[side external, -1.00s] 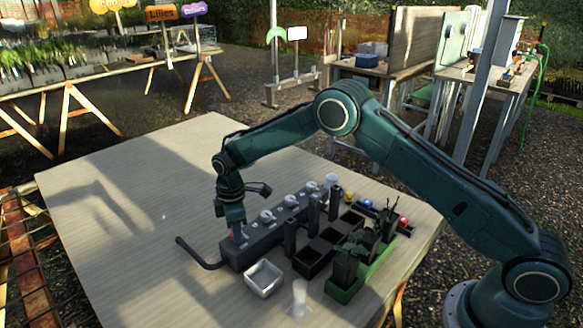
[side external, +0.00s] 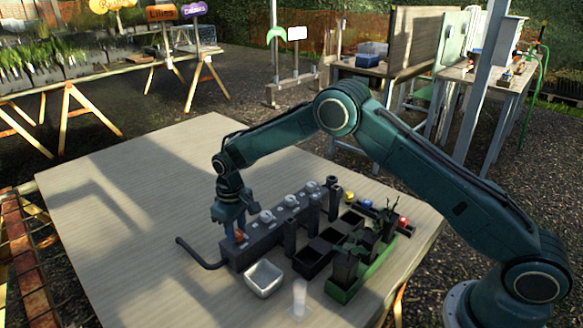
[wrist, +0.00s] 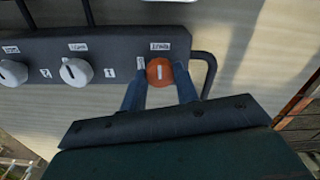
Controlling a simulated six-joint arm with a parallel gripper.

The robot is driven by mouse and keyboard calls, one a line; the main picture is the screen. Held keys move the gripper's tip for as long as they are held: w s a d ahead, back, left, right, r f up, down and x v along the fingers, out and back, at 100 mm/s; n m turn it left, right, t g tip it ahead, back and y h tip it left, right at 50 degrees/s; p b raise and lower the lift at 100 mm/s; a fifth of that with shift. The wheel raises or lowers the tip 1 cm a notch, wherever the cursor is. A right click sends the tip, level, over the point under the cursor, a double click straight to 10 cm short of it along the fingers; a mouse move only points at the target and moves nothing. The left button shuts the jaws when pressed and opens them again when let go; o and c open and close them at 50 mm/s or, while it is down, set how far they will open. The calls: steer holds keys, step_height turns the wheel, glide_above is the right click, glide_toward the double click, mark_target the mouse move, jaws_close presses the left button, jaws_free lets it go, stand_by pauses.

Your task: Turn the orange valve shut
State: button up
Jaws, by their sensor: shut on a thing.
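The orange valve (wrist: 160,72) is a round knob with a pale line on its face, at the end of a dark manifold block (wrist: 120,44). In the wrist view the line points nearly straight up and down. My gripper (wrist: 160,82) is shut on the valve, one blue finger on each side. In the side view my gripper (side external: 236,238) reaches down to the block's near left end, and the orange valve (side external: 240,237) shows partly between the fingers. The label above the valve is too blurred to read.
White knobs (wrist: 76,71) line the same block. A dark bent pipe (side external: 200,260) leaves its left end. A white square dish (side external: 264,278), a clear cylinder (side external: 299,298) and a green planter tray (side external: 345,292) stand in front. The table's left side is clear.

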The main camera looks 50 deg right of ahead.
mark_target(236, 232)
steer(key=shift+m, duration=0.4)
steer(key=o, duration=1)
steer(key=shift+r, duration=0.1)
step_height(236, 232, up, 14)
steer(key=shift+f, duration=0.15)
stand_by(0.4)
